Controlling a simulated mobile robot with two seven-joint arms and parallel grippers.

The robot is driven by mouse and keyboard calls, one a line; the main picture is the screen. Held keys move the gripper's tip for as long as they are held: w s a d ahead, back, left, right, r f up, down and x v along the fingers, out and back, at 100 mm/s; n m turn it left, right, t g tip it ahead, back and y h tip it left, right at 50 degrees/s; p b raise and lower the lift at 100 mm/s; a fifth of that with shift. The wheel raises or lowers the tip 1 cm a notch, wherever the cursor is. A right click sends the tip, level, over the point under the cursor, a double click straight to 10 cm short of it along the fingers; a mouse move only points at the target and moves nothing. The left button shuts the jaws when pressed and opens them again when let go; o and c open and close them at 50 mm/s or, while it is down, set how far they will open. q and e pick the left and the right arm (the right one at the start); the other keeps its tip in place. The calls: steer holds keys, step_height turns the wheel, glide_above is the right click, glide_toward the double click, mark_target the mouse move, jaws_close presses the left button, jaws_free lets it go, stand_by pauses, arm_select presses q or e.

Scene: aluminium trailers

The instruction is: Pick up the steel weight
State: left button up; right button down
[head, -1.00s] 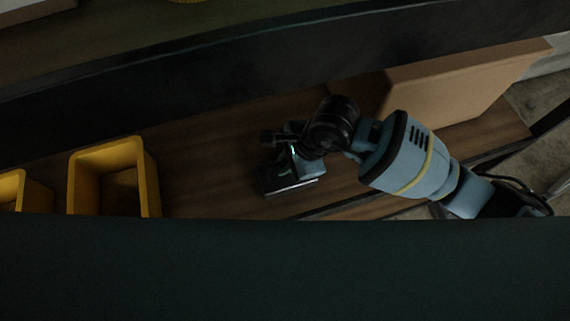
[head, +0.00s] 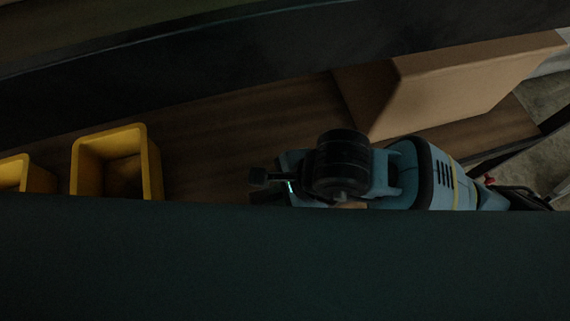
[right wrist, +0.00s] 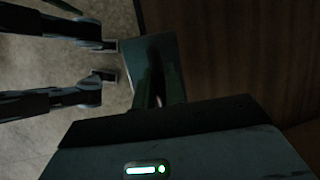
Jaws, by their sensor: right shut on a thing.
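My right gripper (head: 280,190) is in the middle of the head view, over the shelf, with its lower part hidden by the dark edge in front. In the right wrist view its fingers (right wrist: 161,85) are shut on a dim grey block, which I take to be the steel weight (right wrist: 133,62). The block extends past the fingers, and its far side is in shadow. The weight cannot be made out in the head view.
Yellow bins (head: 150,172) stand on the brown wooden shelf (head: 225,130) at the left. A cardboard box (head: 455,85) lies at the right, behind my right arm. A dark board (head: 280,265) covers the foreground. The shelf between the bins and gripper is clear.

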steer(key=shift+s+a+r, duration=0.1)
steer(key=shift+s+r, duration=0.05)
steer(key=shift+s, duration=0.75)
steer(key=shift+s+a+r, duration=0.15)
steer(key=shift+s, duration=0.75)
steer(key=shift+s+a+r, duration=0.1)
steer(key=shift+s+r, duration=0.05)
steer(key=shift+s, duration=0.75)
